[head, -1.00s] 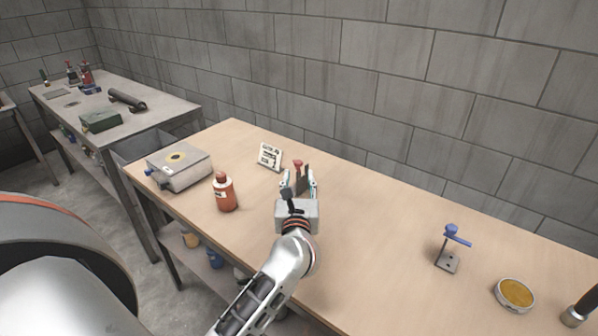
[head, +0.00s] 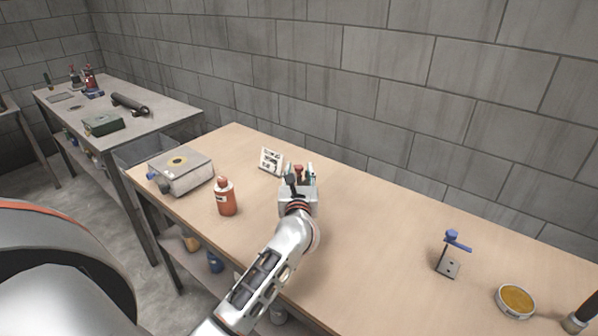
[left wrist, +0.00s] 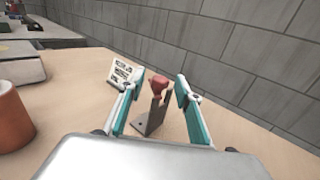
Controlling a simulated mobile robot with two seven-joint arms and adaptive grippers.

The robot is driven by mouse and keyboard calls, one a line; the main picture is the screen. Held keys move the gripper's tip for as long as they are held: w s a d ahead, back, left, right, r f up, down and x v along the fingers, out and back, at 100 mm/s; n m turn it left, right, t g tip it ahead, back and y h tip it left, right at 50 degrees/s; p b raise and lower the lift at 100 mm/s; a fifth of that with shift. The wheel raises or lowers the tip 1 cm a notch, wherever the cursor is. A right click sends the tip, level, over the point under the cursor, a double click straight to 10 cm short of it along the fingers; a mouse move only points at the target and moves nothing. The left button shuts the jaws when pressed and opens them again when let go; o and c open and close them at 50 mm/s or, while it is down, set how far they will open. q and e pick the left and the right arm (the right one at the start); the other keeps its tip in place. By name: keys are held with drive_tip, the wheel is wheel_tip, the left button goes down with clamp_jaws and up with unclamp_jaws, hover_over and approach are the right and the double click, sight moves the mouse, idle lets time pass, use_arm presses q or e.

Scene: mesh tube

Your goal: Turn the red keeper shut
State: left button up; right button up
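The red keeper (left wrist: 158,86) sits at the top of a small dark upright bracket (left wrist: 152,118) on the workbench; it also shows in the head view (head: 298,171). Which way its bar points is hard to tell. My left gripper (head: 299,169) reaches over the bench from the front. In the left wrist view its two teal-padded fingers (left wrist: 161,84) are open, one on each side of the keeper, with visible gaps. In the head view the gripper hides the bracket's lower part.
A white printed card (head: 271,160) stands just left of the bracket. An orange-red bottle (head: 226,197) and a grey box (head: 182,173) are farther left. A blue keeper on a bracket (head: 450,253) and a round yellow tin (head: 516,300) stand right. The bench between is clear.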

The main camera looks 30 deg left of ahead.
use_arm(q)
clamp_jaws()
